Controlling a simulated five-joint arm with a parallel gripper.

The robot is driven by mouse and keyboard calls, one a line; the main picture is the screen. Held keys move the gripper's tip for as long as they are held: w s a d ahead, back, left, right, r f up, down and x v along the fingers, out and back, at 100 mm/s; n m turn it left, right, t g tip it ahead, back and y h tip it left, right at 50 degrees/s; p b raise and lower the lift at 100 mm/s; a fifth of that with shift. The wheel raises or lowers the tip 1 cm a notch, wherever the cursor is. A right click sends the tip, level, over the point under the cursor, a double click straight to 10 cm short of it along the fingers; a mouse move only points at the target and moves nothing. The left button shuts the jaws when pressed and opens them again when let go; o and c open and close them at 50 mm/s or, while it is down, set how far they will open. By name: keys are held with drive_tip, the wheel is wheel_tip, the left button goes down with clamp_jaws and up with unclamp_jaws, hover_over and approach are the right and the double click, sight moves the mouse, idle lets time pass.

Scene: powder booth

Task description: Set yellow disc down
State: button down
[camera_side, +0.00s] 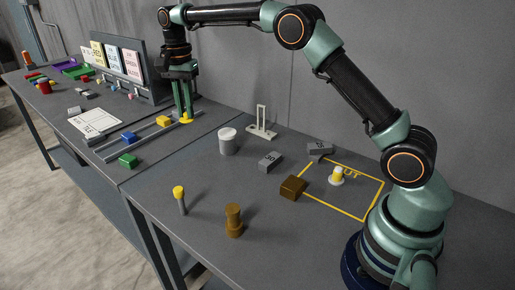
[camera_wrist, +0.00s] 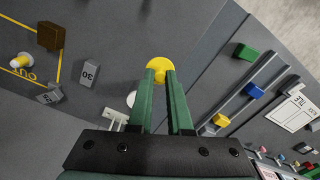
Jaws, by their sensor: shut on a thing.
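The yellow disc (camera_wrist: 159,63) is at the fingertips of my gripper (camera_wrist: 160,77), which is shut on it. In the side view the disc (camera_side: 186,121) shows as a small yellow patch under my gripper (camera_side: 184,112), which points down near the right end of the grey rails. The fingers hide part of the disc. I cannot tell whether its underside touches the table.
A white cylinder (camera_side: 227,141), a white stand (camera_side: 262,125) and grey weights (camera_side: 270,161) are to the right. A yellow-topped peg (camera_side: 179,193) stands in front. Yellow (camera_side: 163,121) and blue (camera_side: 129,137) blocks are on the rails (camera_side: 145,138); a green block (camera_side: 128,160) lies nearby.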

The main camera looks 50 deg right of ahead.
drive_tip(key=s+d+m, duration=0.1)
drive_tip(key=s+d, duration=0.1)
drive_tip(key=d, duration=0.7)
drive_tip(key=s+d, duration=0.2)
drive_tip(key=d, duration=0.6)
hover_over(290, 145)
drive_tip(key=shift+m, duration=0.4)
wheel_tip(290, 145, down, 20)
drive_tip(key=shift+w+d+r, duration=0.1)
drive_tip(key=shift+r, duration=0.15)
drive_tip(key=shift+f, duration=0.1)
drive_tip(key=c, duration=0.8)
unclamp_jaws()
drive_tip(key=shift+c, duration=0.2)
